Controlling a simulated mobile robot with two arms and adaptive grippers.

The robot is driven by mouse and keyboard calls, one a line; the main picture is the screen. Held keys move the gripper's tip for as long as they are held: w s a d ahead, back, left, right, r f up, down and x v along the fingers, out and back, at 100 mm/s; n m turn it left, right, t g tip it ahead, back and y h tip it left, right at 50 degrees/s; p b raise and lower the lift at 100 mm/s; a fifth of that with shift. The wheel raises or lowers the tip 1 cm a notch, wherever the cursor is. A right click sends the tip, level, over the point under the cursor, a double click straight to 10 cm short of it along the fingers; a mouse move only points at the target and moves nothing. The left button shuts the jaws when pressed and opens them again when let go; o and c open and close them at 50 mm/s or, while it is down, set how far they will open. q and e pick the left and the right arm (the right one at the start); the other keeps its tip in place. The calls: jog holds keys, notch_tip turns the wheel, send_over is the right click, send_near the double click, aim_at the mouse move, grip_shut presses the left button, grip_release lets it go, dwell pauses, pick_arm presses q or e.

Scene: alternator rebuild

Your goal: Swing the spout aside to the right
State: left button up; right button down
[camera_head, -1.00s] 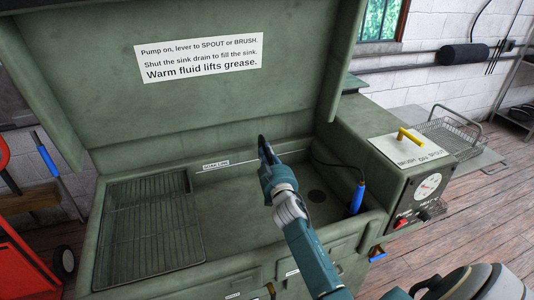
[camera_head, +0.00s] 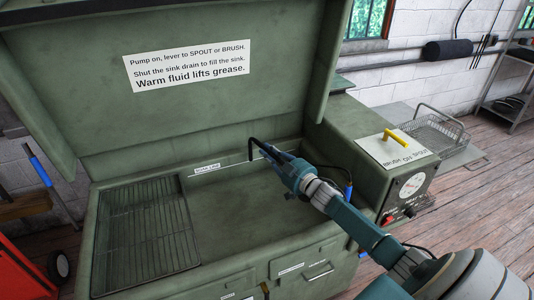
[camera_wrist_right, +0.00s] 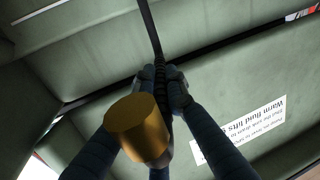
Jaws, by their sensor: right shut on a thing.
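The spout (camera_head: 251,148) is a thin black bent tube at the back of the green wash sink (camera_head: 215,225). Its bent end shows just left of my right gripper (camera_head: 268,151). In the right wrist view the dark tube (camera_wrist_right: 150,30) runs down from the top edge between the fingertips of my right gripper (camera_wrist_right: 161,82). That gripper is shut on it. A brass cylinder (camera_wrist_right: 138,127) sits in front of the fingers there and hides part of them. The arm reaches in from the lower right and covers part of the sink. My left gripper is not in view.
A wire rack (camera_head: 145,230) fills the sink's left side. The raised lid (camera_head: 190,110) stands behind. A control box with a yellow lever (camera_head: 397,137) is at the right, and a blue-handled brush (camera_head: 348,190) is partly behind my arm.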

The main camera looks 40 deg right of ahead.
aim_at(283, 164)
jog(key=shift+f, duration=0.1)
jog(key=c, duration=1.8)
grip_release()
jog(key=shift+o, duration=0.2)
jog(key=shift+s+d, duration=0.1)
jog(key=shift+s, duration=3.65)
